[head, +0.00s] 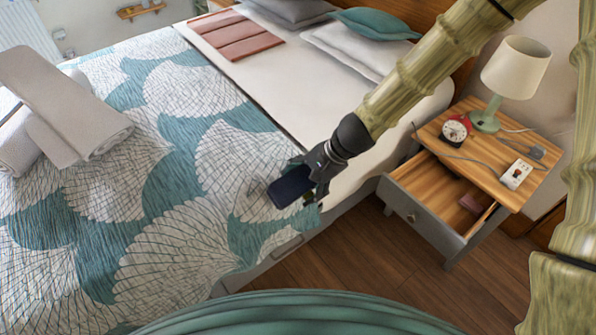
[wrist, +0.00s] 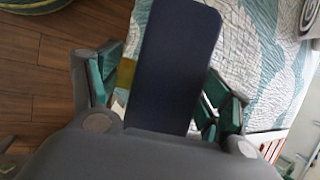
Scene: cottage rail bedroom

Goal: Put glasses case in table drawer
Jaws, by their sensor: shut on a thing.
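The glasses case (head: 291,187) is dark navy and flat. My gripper (head: 312,180) is shut on it, over the bed's near right edge. In the wrist view the case (wrist: 175,65) stands out lengthwise between the two teal-padded fingers (wrist: 165,90). I cannot tell whether the case touches the quilt. The table drawer (head: 433,212) is pulled open at the right, below the top of the wooden bedside table (head: 478,150). A small pinkish thing (head: 470,203) lies inside it, and part of its floor is bare.
Rolled grey towels (head: 75,115) lie on the bed at left. Wooden floor shows between bed and drawer.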

